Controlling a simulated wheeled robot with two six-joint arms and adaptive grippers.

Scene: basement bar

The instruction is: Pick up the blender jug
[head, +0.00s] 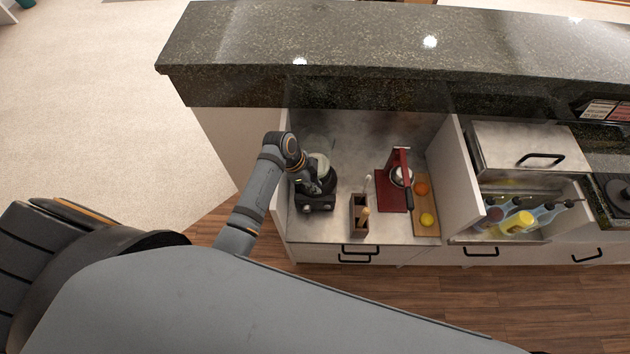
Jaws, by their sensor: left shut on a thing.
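The blender (316,205) stands at the left end of the lower counter, with a dark base and knobs at its front. The blender jug (320,164) is a pale, round shape above the base, partly covered by my arm and gripper. My left gripper (312,186) reaches in from the left and is shut on the jug. The jug appears upright and at the base; I cannot tell whether it is seated or lifted. My right gripper is not in view.
A wooden utensil holder (359,217) stands right of the blender. Farther right are a red juicer press (393,188), a board with an orange (421,188) and a lemon (427,220), then a bottle well (520,222). A raised granite bar top (370,50) overhangs behind.

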